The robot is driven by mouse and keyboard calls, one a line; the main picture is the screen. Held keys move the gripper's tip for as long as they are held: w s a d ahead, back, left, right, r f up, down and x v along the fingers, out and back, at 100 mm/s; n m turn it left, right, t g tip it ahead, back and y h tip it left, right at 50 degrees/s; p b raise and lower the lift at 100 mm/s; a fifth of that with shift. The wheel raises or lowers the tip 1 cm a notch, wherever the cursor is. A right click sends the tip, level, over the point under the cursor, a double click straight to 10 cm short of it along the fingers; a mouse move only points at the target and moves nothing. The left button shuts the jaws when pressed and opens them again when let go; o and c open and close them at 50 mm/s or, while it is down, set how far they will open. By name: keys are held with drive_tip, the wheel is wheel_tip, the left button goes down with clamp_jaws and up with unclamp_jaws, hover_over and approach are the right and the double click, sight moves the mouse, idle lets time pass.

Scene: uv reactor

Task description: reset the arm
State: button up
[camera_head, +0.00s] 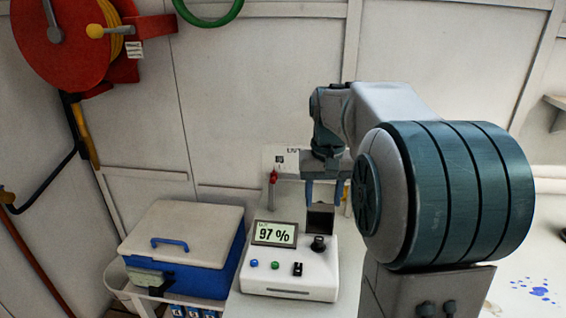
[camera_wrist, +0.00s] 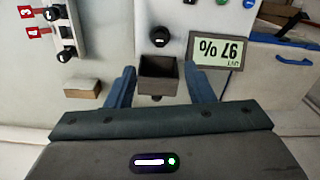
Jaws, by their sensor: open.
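My gripper (camera_head: 323,188) is open and empty. It points down above and behind the white UV reactor unit (camera_head: 290,272), with its blue fingers apart. In the wrist view, my gripper's fingers (camera_wrist: 159,72) stand on either side of a small dark open-topped box (camera_wrist: 158,66). That box also shows below the fingers in the head view (camera_head: 320,219). I cannot tell whether the fingers touch it. My arm is bent forward over the bench.
A blue cooler with a pale lid (camera_head: 182,232) stands left of the unit. A red hose reel (camera_head: 65,40) hangs on the wall at upper left. The wrist view shows a small wooden block (camera_wrist: 83,87) and a switch panel with red tags (camera_wrist: 66,30).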

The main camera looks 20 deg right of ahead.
drive_tip(key=s+a+f+n+t, duration=0.1)
drive_tip(key=s+a+f, duration=0.2)
drive_tip(key=s, duration=0.6)
drive_tip(key=s+a+f+n+t, duration=0.1)
drive_tip(key=s+a+f+t, duration=0.1)
drive_tip(key=s+a+f, duration=0.2)
drive_tip(key=s+a, duration=0.2)
drive_tip(key=s, duration=0.2)
drive_tip(key=shift+s+a+n, duration=0.2)
drive_tip(key=shift+s+n, duration=0.2)
